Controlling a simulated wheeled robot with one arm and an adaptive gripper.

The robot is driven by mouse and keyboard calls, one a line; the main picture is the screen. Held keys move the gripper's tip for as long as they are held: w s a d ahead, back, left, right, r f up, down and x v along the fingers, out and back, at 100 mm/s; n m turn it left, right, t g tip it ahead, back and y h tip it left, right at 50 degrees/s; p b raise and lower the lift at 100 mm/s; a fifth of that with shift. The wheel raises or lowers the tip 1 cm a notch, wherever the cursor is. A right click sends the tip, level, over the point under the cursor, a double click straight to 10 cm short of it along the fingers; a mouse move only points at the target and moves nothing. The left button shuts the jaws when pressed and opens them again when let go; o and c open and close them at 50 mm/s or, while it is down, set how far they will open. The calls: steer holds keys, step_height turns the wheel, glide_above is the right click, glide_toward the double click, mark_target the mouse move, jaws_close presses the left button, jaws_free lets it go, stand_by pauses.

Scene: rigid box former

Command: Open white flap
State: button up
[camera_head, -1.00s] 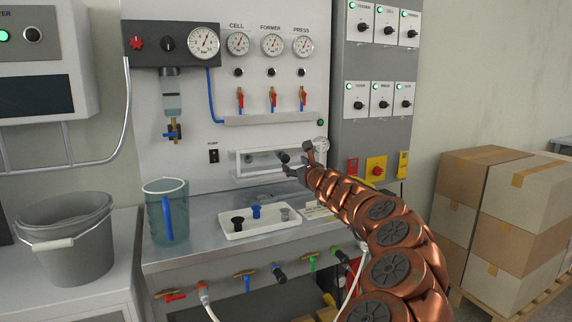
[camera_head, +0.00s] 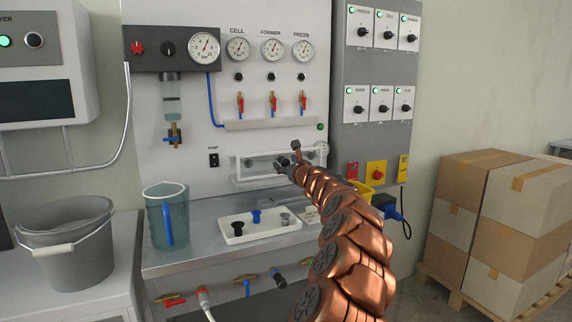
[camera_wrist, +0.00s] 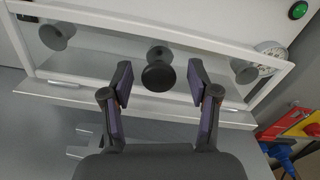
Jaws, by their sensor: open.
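The white flap (camera_head: 238,182) is a long white-framed panel with a see-through middle, low on the back panel. It appears shut. In the wrist view the flap (camera_wrist: 90,91) runs across the picture, with a dark round knob (camera_wrist: 158,73) at its middle. My gripper (camera_wrist: 161,82) is open, with one finger on each side of the knob in the picture. No finger visibly touches it, and I cannot tell whether the fingertips reach its depth. In the head view my gripper (camera_head: 287,160) hides the knob and part of the flap.
A white tray (camera_head: 232,240) with small fittings and a blue-handled jug (camera_head: 166,215) stand on the steel counter below. Hoses and valves line its front edge. A yellow and red switch (camera_head: 376,170) sits right of the flap. Cartons (camera_head: 495,200) stand at far right.

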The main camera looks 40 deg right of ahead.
steer(key=shift+w+f, duration=0.1)
steer(key=shift+w, duration=0.2)
steer(key=shift+c, duration=0.3)
jaws_close()
stand_by(0.4)
